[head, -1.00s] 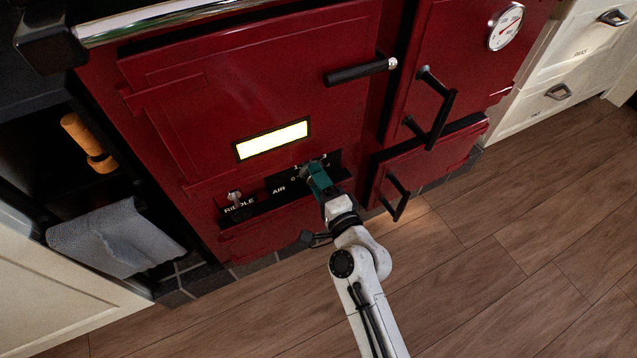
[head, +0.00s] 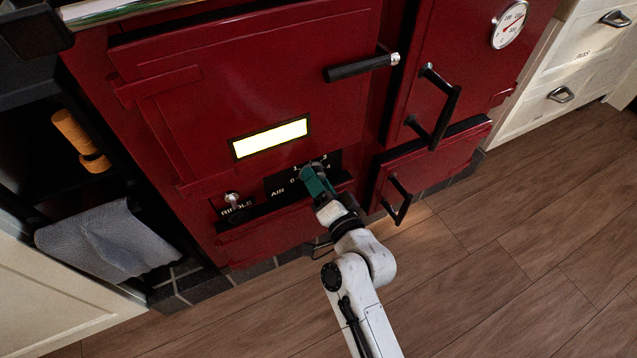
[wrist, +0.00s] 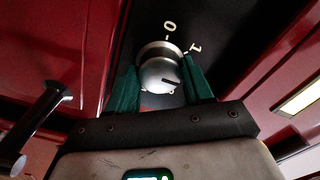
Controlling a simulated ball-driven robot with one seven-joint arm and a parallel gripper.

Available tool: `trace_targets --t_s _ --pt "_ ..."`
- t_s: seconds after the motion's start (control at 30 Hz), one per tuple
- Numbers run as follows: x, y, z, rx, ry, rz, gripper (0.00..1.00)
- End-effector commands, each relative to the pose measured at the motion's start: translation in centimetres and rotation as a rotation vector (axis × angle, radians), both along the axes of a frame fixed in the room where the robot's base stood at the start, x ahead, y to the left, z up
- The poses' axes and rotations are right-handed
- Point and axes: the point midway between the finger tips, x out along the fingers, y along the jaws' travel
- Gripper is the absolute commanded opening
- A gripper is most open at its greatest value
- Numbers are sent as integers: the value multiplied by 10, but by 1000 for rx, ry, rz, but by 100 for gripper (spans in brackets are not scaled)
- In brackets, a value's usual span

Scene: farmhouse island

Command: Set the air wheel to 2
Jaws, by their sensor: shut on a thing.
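The air wheel (wrist: 160,72) is a round silver knob on the stove's black panel. In the wrist view it sits between the two teal fingers of my gripper (wrist: 163,86), which is shut on it. A short dark line marks the knob's face toward the lower right. The numbers 0 and 1 show beyond the knob; I cannot tell which number the wheel is set to. In the head view my gripper (head: 314,180) covers the wheel, beside the AIR label (head: 278,191). The numbers 0, 1, 3 and 4 show around it; 2 is hidden.
The riddle knob (head: 233,199) is left of the air panel. A bright window (head: 270,138) is above it. Black door handles (head: 398,200) stick out close to the right of my gripper. A grey towel (head: 110,240) hangs at left. The wooden floor (head: 480,270) is clear.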

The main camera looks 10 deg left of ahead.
Motion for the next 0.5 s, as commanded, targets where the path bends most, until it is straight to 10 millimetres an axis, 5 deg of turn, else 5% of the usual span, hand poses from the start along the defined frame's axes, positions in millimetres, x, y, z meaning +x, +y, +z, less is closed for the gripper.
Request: trace_targets --t_s 0.37,0.4,0.5 --pt "-1 0 -2 -4 3 2 20" --pt "-1 0 -2 -4 3 2 54" --pt "-1 0 -2 -4 3 2 63"
